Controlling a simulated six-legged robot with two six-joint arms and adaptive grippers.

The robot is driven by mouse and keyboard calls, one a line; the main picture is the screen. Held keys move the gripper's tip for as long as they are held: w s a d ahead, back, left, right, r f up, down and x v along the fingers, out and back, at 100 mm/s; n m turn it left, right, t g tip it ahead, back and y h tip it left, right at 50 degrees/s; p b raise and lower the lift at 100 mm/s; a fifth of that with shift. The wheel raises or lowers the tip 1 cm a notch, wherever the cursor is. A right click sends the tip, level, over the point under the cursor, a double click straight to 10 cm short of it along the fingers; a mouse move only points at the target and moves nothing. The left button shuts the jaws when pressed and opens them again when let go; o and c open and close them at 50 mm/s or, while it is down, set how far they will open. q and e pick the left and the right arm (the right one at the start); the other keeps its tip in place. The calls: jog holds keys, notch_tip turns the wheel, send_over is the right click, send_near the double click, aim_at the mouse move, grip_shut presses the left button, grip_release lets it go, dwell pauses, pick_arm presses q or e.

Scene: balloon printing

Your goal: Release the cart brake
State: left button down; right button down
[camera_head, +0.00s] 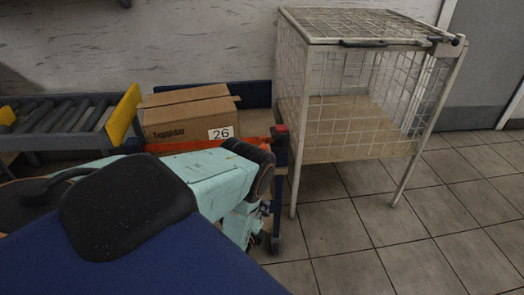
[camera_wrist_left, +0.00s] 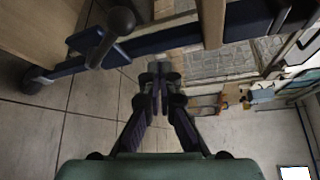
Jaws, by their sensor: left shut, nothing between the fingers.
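The cart (camera_head: 277,190) has a blue frame and carries a cardboard box, and part of it is behind my left arm. In the left wrist view its blue frame (camera_wrist_left: 160,42) runs across the top. A dark lever with a rounded end (camera_wrist_left: 121,20) stands at this frame, left of my fingers; it may be the brake, but I cannot tell for sure. My left gripper (camera_wrist_left: 158,72) is shut and empty, with its tips apart from the lever. In the head view the left gripper (camera_head: 256,238) is low beside the cart, mostly hidden by the arm. My right gripper is not in view.
The cardboard box (camera_head: 185,118) is marked 26. A roller conveyor (camera_head: 55,118) with yellow ends stands at the left. A wire cage (camera_head: 345,115) on legs stands right of the cart. The tiled floor (camera_head: 400,235) at the lower right is clear.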

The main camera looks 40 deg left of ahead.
pick_arm(q)
jog(key=s+d+f, duration=0.2)
jog(key=s+d, duration=0.1)
jog(key=s, duration=0.3)
jog(key=shift+s+f+p, duration=0.25)
jog(key=shift+f+p, duration=0.1)
jog(key=shift+p, duration=0.05)
